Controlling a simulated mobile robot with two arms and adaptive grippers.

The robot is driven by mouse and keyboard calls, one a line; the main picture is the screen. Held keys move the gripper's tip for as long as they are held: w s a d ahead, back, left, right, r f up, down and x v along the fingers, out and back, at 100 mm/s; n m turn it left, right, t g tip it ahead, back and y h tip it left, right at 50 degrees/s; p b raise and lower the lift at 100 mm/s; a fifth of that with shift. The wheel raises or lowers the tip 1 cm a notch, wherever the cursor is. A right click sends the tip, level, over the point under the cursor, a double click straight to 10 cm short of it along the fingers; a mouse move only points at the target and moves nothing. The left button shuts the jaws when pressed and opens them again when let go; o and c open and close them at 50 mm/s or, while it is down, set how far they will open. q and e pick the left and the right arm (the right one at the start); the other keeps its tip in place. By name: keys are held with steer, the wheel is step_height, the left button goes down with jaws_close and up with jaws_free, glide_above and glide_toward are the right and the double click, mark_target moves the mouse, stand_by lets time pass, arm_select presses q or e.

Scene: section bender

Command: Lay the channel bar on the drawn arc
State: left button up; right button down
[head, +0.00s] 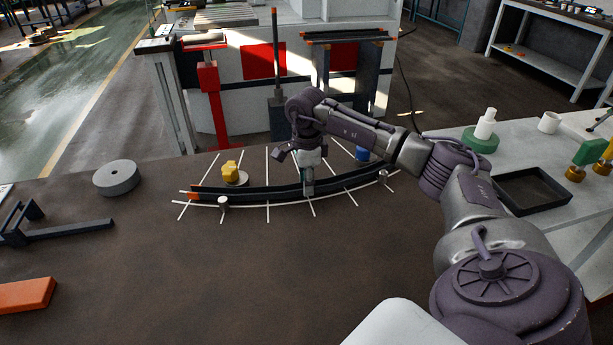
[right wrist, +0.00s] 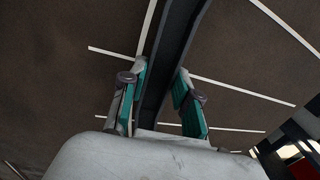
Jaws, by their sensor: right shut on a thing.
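The channel bar (head: 255,193) is a long, dark, curved bar with an orange mark at its left end. It lies along or just above the drawn arc (head: 268,205), a white curve crossed by several white tick lines; I cannot tell whether it touches the table. My right gripper (head: 308,188) is shut on the bar right of its middle, pointing down. In the right wrist view the bar (right wrist: 172,55) runs between the two green-padded fingers (right wrist: 160,100). The arc's white line shows in front of the bar in the head view. My left gripper is not in view.
Small pegs (head: 222,203) and (head: 382,177) stand by the bar's front side. A yellow knob (head: 230,170) and a blue piece (head: 362,154) stand behind it. A grey disc (head: 117,177), dark bracket (head: 60,232) and orange block (head: 27,295) lie left. The front table is clear.

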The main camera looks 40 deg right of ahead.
steer(key=shift+f, duration=0.2)
stand_by(0.4)
steer(key=c, duration=0.8)
jaws_free()
steer(key=shift+o, duration=0.2)
step_height(320, 180, up, 12)
steer(key=shift+a, duration=0.15)
